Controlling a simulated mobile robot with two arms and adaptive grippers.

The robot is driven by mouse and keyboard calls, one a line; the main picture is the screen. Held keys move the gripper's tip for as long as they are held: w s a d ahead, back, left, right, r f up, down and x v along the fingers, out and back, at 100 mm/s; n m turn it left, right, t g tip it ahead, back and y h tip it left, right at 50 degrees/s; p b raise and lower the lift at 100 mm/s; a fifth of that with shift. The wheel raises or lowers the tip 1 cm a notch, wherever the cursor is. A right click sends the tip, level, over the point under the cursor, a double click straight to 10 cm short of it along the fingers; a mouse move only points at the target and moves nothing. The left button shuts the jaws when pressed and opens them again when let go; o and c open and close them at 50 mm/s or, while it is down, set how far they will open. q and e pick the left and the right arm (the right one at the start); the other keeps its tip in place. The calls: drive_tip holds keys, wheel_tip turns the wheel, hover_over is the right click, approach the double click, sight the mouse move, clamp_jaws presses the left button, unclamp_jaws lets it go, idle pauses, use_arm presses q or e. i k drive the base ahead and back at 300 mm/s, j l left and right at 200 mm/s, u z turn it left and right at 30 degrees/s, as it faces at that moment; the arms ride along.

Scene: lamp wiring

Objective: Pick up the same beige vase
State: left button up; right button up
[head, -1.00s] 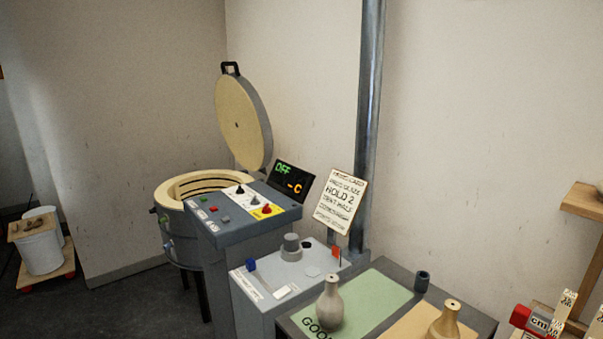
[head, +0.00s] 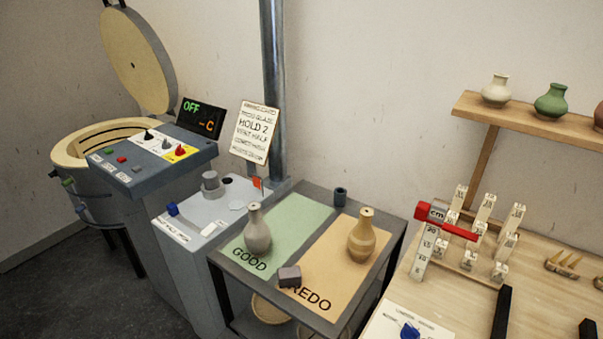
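A grey-beige vase (head: 257,231) with a narrow neck stands upright on the green GOOD mat (head: 298,215). A tan, banded vase (head: 362,237) stands upright on the orange REDO mat (head: 325,272). A small cream vase (head: 496,91) stands on the wooden wall shelf (head: 535,119) at the upper right. I cannot tell from the frames which one is meant. Neither of my grippers shows in view.
A small grey block (head: 289,276) lies across the GOOD and REDO mats' front. A dark cup (head: 340,196) stands behind. A green vase (head: 551,101) is on the shelf. The kiln (head: 85,150) is open at left. Pale test pieces and dark bars occupy the wooden table (head: 460,300).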

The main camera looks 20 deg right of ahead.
sight(361, 242)
drive_tip(key=i+j, duration=0.7)
drive_tip(key=i, duration=0.15)
